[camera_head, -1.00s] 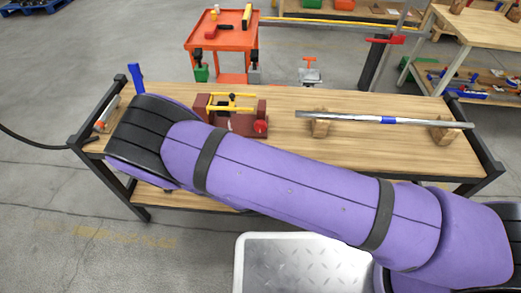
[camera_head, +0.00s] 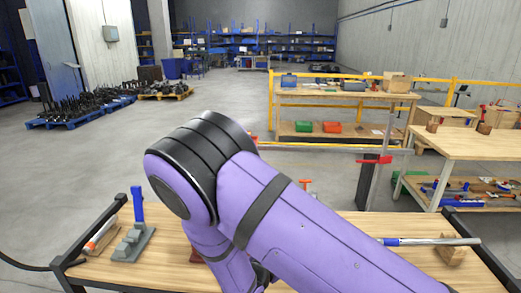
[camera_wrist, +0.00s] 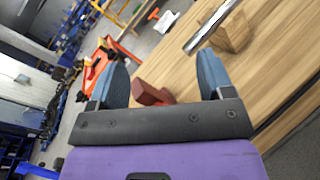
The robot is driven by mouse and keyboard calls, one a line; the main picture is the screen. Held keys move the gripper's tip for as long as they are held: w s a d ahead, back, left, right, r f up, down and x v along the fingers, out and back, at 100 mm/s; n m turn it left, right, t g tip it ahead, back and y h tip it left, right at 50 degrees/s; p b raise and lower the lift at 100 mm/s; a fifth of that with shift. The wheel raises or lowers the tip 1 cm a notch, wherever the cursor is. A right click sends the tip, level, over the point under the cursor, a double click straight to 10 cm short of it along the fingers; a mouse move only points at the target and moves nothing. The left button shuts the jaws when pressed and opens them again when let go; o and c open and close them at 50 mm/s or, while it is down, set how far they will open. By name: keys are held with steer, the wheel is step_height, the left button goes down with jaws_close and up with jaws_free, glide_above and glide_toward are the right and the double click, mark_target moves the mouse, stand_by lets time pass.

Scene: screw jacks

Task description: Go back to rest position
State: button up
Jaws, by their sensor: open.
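My gripper (camera_wrist: 163,80) shows in the wrist view with its two blue fingers wide apart and nothing between them. It is above the wooden workbench (camera_wrist: 255,90). A dark red block (camera_wrist: 150,94) shows beyond and between the fingers, apart from them as far as I can tell. In the head view my purple arm is raised and bent across the middle. It hides most of the red vise-like device on the bench and nearly all of my gripper.
On the bench, a metal bar (camera_head: 428,241) rests on a wooden block (camera_head: 453,255) at right. A grey stepped part with a blue handle (camera_head: 134,246) stands at left. An orange cart (camera_wrist: 98,62) and a wooden table (camera_head: 470,144) stand beyond. Open floor lies behind.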

steer(key=s+d+r+m+g, duration=0.3)
steer(key=d+r+m+g, duration=0.35)
steer(key=d+r, duration=0.4)
steer(key=s+d+r+m+g, duration=0.3)
steer(key=d+r+m+g, duration=0.3)
steer(key=d+r+m, duration=0.45)
steer(key=s+d+r+m+t+y, duration=0.3)
steer(key=s+r+m+y, duration=0.3)
steer(key=s+r, duration=1)
steer(key=s+d+y, duration=0.1)
steer(key=s+y, duration=0.2)
steer(key=s, duration=0.1)
steer(key=shift+s+r+m, duration=0.15)
steer(key=shift+r+m, duration=0.25)
steer(key=shift+a+f, duration=0.1)
